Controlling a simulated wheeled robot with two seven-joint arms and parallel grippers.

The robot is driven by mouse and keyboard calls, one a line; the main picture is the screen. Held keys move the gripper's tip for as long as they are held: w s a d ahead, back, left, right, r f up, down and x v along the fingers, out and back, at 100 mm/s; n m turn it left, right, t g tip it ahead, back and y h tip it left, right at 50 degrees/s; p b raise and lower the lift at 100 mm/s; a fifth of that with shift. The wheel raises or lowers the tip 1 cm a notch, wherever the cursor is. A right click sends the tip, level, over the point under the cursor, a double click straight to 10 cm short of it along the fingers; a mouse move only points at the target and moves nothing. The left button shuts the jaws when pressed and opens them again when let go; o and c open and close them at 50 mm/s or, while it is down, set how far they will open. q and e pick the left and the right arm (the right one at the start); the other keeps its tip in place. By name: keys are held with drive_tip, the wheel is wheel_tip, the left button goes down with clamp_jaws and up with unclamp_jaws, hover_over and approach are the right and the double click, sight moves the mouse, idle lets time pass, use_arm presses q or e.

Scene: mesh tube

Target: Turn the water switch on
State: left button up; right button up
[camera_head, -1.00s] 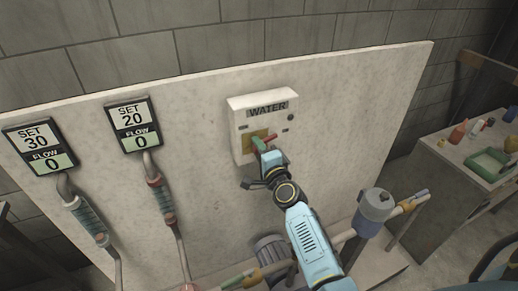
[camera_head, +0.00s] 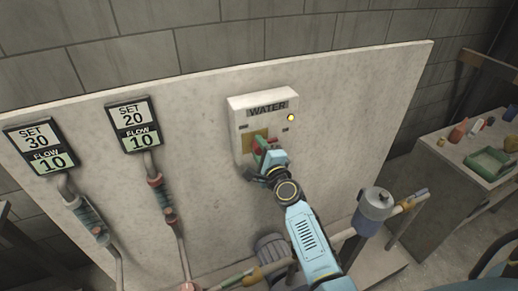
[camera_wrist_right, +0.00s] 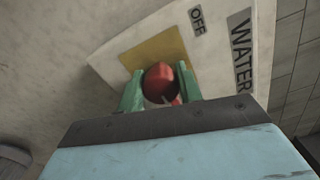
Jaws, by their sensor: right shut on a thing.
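The white water box (camera_head: 244,113), labelled WATER, is fixed to the upright panel. A yellow lamp (camera_head: 291,118) glows on its upper right face. The red switch handle (camera_head: 271,142) is at the box's lower front, mostly hidden behind my gripper. In the right wrist view its red knob (camera_wrist_right: 159,80) sits between the two green fingers over a yellow plate (camera_wrist_right: 152,53). My right gripper (camera_head: 264,150) is shut on the handle; it also shows in the wrist view (camera_wrist_right: 160,92). My left gripper is not in view.
Two flow displays stand at the left: one reads SET 30, FLOW 10 (camera_head: 42,147), the other SET 20, FLOW 10 (camera_head: 134,126). Pipes run below them. A grey canister (camera_head: 375,204) stands right of my arm. A side table (camera_head: 446,150) with bottles and a green tray is at the right.

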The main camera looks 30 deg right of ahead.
drive_tip(key=o, duration=1)
drive_tip(key=s, duration=1.3)
drive_tip(key=shift+s+a, duration=0.2)
drive_tip(key=shift+a, duration=0.15)
